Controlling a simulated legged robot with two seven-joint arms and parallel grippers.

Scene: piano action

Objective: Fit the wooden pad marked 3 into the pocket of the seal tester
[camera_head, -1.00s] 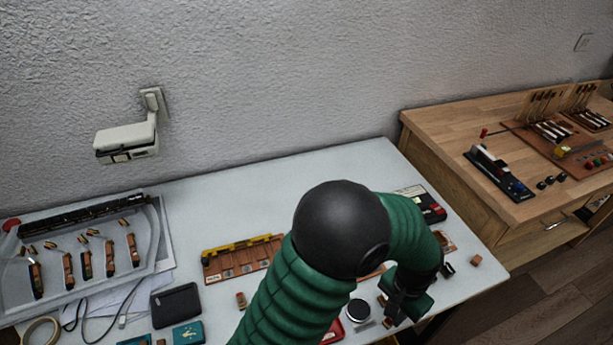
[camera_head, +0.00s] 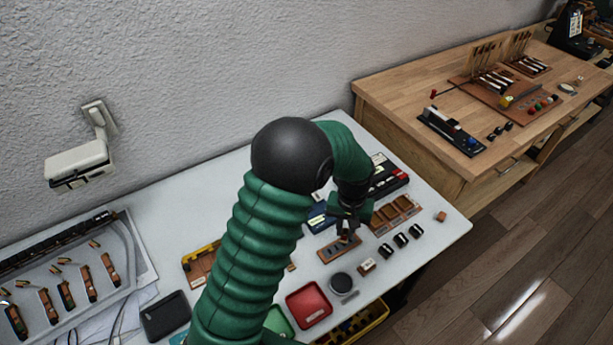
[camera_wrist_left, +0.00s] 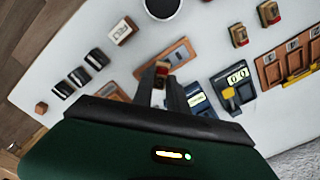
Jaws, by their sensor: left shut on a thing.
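My left gripper (camera_head: 347,227) is low over a brown slotted board (camera_head: 333,252) in the head view. In the wrist view its fingers (camera_wrist_left: 163,84) are shut on a small wooden piece (camera_wrist_left: 161,69) with a pale face and a reddish end, likely the pad; its mark is unreadable. The piece is over or at the same slotted board (camera_wrist_left: 180,56); I cannot tell whether it sits in a pocket. No label identifies the seal tester. My right gripper is not in view.
A marked wooden block (camera_head: 367,266), several black pieces (camera_head: 401,240) and a round dark cup (camera_head: 341,284) lie near the board. A compartmented wooden tray (camera_head: 411,207) and a black-and-red device (camera_head: 391,180) stand behind. A red tray (camera_head: 308,306) is in front.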

